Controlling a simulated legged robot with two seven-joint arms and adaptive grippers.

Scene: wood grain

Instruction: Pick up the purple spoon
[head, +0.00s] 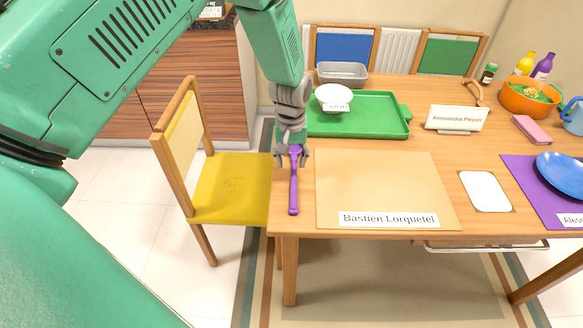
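The purple spoon (293,195) lies near the left edge of the wooden table, its long part pointing toward the front edge. Its far end is partly hidden under my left gripper (293,157). The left gripper comes down from above, with its fingers spread on either side of the spoon and gaps between them and it. I cannot tell how high the fingertips are above the table. My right gripper is not in view.
A tan placemat (385,185) with a name label lies right of the spoon. A green tray (370,124) with a white bowl (333,95) is behind. A yellow-seated chair (232,188) stands left of the table. An orange bowl (527,103) and bottles are at the far right.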

